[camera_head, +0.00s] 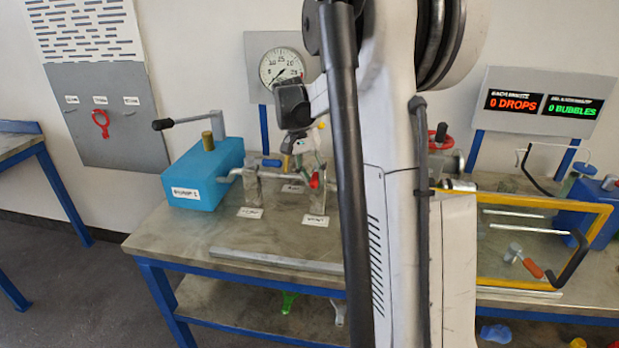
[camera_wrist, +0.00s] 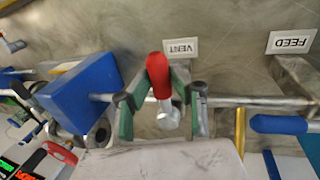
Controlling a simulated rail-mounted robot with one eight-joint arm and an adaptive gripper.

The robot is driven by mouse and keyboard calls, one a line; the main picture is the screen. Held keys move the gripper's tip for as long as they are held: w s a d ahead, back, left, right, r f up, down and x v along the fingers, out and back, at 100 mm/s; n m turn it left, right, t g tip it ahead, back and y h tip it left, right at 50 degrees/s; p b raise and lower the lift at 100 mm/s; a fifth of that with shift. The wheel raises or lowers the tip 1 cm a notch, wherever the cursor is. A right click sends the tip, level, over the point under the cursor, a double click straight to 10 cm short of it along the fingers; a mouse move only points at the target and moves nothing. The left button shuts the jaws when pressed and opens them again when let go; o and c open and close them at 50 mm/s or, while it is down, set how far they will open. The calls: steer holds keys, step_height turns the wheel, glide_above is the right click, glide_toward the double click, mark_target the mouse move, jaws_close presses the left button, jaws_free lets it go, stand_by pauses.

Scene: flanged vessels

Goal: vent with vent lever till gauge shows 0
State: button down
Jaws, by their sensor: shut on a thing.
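The vent lever (camera_wrist: 157,78) has a red handle and a metal end. It sits beside the VENT label (camera_wrist: 181,47) in the wrist view, and its red handle (camera_head: 316,180) also shows in the head view. My gripper (camera_wrist: 160,104) has its green-padded fingers on either side of the lever and is shut on it. In the head view my gripper (camera_head: 298,142) reaches down to the pipework, partly hidden by my arm. The round gauge (camera_head: 282,67) is on the panel behind; its dark needle points to the lower part of the dial, but the exact reading is too small to tell.
A blue-handled lever (camera_wrist: 278,124) is near the FEED label (camera_wrist: 291,41). A blue pump box (camera_head: 203,172) with a crank stands left on the bench (camera_head: 180,235). The display panel (camera_head: 543,103) reads 0 drops and 0 bubbles. A yellow frame (camera_head: 545,202) stands at right.

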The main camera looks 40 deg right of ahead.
steer(key=c, duration=1.5)
jaws_free()
steer(key=shift+c, duration=0.2)
steer(key=shift+w+r, duration=0.1)
steer(key=v, duration=1.2)
steer(key=shift+a, duration=0.1)
steer(key=s+a+n+t, duration=0.2)
steer(key=s+a+n, duration=0.15)
steer(key=a, duration=0.55)
steer(key=s+a+n+t, duration=0.25)
steer(key=s+a, duration=0.25)
steer(key=a, duration=0.4)
steer(key=s+a+f+n+t+y, duration=0.1)
steer(key=s+a+f+n+t, duration=0.3)
steer(key=s+a, duration=0.9)
steer(key=shift+s+f+n+t+y, duration=0.2)
steer(key=shift+f+n+t+y, duration=0.25)
steer(key=shift+f, duration=1.35)
